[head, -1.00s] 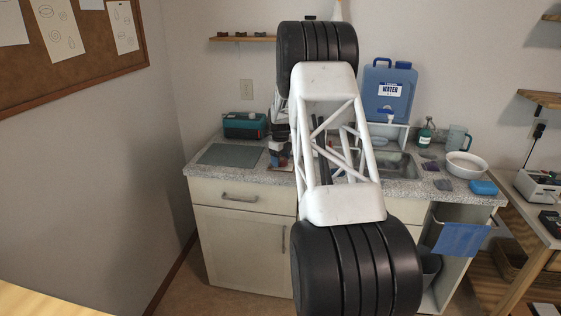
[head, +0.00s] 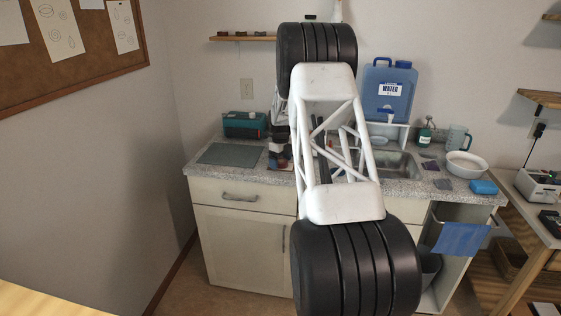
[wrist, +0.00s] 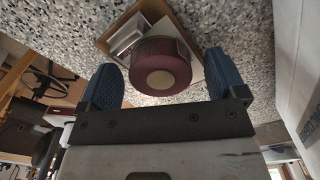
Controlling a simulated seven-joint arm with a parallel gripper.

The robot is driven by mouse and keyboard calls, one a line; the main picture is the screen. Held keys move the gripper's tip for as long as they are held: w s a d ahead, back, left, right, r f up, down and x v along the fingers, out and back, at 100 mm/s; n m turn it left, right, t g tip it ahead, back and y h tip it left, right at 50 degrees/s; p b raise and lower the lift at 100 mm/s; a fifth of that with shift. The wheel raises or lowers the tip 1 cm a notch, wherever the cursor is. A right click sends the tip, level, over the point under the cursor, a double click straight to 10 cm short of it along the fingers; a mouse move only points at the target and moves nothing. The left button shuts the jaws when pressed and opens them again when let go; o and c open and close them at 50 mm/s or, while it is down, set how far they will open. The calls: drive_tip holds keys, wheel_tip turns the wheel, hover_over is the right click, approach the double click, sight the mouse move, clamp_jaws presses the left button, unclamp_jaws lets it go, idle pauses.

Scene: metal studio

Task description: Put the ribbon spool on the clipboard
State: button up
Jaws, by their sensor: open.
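The ribbon spool (wrist: 160,66), dark red with a pale round centre, shows in the wrist view between the two blue fingertips of my gripper (wrist: 159,82). The gripper is open, with a visible gap between the spool and each finger. Behind the spool lies the clipboard (wrist: 183,12), a brown board with a silver clip and white paper. The spool overlaps the board and appears to rest on it, though exact contact is hidden. In the head view my arm covers much of this spot, and the spool cannot be made out clearly.
The speckled counter (head: 230,174) holds a grey mat (head: 229,155) and a teal box (head: 245,124) on the left. A blue water jug (head: 388,92), a sink (head: 400,166) and a white bowl (head: 466,164) stand to the right.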

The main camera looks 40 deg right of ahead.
sight(281, 160)
drive_tip(key=shift+r, duration=0.1)
wheel_tip(281, 160, up, 12)
idle(0.7)
idle(0.3)
drive_tip(key=shift+r, duration=0.1)
drive_tip(key=s+a+r+n, duration=0.5)
drive_tip(key=s+a, duration=0.2)
drive_tip(key=a, duration=0.3)
drive_tip(key=s+a+r+n+t, duration=0.1)
drive_tip(key=s+a+r+n, duration=0.4)
drive_tip(key=s+a, duration=0.4)
drive_tip(key=s+a+r+n, duration=0.5)
drive_tip(key=s+a+n, duration=0.1)
drive_tip(key=a, duration=0.5)
drive_tip(key=s+a+f+n, duration=0.2)
drive_tip(key=s+a+n, duration=0.3)
drive_tip(key=s, duration=0.6)
drive_tip(key=s+a+f+n+t, duration=0.1)
drive_tip(key=s+a+n, duration=0.4)
drive_tip(key=s, duration=0.6)
drive_tip(key=s+a+f+n, duration=0.3)
drive_tip(key=s+a+n, duration=0.2)
drive_tip(key=s, duration=0.6)
drive_tip(key=shift+s+a+f+n+t, duration=0.2)
drive_tip(key=shift+a+f+n+t, duration=0.15)
drive_tip(key=shift+n, duration=0.25)
